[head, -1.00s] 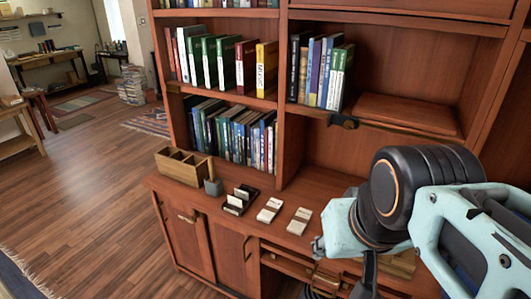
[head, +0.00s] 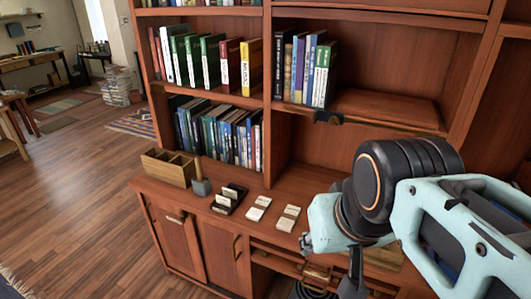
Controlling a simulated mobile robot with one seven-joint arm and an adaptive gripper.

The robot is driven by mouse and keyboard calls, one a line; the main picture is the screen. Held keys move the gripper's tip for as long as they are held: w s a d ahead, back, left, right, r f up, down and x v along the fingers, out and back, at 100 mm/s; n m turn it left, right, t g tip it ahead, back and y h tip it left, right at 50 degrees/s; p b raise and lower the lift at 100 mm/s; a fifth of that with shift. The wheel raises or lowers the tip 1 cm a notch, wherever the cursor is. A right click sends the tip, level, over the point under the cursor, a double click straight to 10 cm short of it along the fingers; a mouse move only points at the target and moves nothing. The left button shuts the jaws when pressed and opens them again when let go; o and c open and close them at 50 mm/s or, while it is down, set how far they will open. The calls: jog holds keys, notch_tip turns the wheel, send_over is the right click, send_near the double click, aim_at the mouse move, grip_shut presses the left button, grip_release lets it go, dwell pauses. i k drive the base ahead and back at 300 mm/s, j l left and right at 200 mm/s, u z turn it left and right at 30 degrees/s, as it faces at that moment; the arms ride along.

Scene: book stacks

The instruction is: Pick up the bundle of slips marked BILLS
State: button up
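Two small bundles of pale slips lie side by side on the cabinet counter, the left bundle (head: 258,208) and the right bundle (head: 288,217). Their markings are too small to read, so I cannot tell which says BILLS. My pale blue and black arm fills the lower right, to the right of the bundles. A dark part at its lower end, perhaps my gripper (head: 353,278), shows near the bottom edge, below and right of the bundles and apart from them. Its fingers are not clear, and I cannot see whether it is open or holds anything.
A black holder (head: 229,199) with upright cards, a small grey cup (head: 201,187) and a wooden divided box (head: 168,168) stand left of the bundles. Shelves with books (head: 218,132) rise behind. Open wooden floor (head: 75,215) lies to the left.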

aim_at(258, 209)
jog(key=i+j+z, duration=0.1)
jog(key=z, duration=0.4)
jog(key=j+z, duration=0.3)
jog(key=z, duration=0.15)
jog(key=j+z, duration=0.4)
jog(key=j, duration=0.4)
jog(key=j+z, duration=0.2)
jog(key=j, duration=1.05)
jog(key=k+j+z, duration=0.1)
jog(key=j, duration=0.45)
jog(key=k+j, duration=0.1)
jog(key=j, duration=0.9)
jog(key=k+z, duration=0.05)
